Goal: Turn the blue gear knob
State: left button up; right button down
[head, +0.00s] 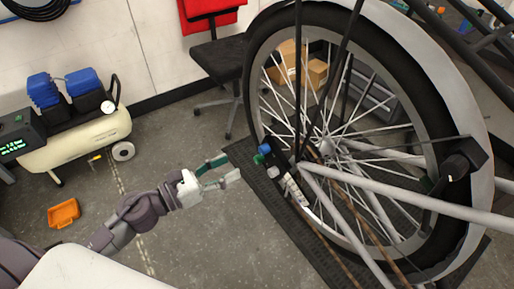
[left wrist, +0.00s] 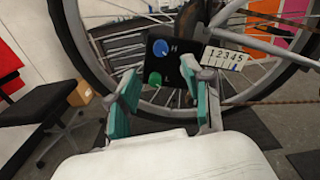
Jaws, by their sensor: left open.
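The blue gear knob (left wrist: 160,47) sits on a black plate by the bike's wheel hub, next to the letter H. A green knob (left wrist: 158,77) is below it, next to the letter L. In the head view the blue knob (head: 265,148) shows small at the left of the hub. My left gripper (head: 230,168) is open and empty, left of the knobs and apart from them. In the left wrist view its teal-padded fingers (left wrist: 162,95) stand on either side of the green knob, with the blue knob above. My right gripper is not in view.
A white plate marked 1 2 3 4 5 (left wrist: 225,57) is right of the knobs. The large spoked wheel (head: 262,75) and frame tubes (head: 400,190) crowd the right. A compressor (head: 80,140), orange tray (head: 64,213) and chair (head: 222,60) stand left and behind. Floor between is clear.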

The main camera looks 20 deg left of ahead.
aim_at(260, 151)
pick_arm(q)
jog(key=p+x, duration=0.2)
jog(key=x, duration=0.7)
jog(key=shift+w+d+p, duration=0.1)
jog(key=shift+d+p, duration=0.05)
jog(key=shift+p, duration=0.15)
jog(key=shift+c, duration=0.2)
grip_shut()
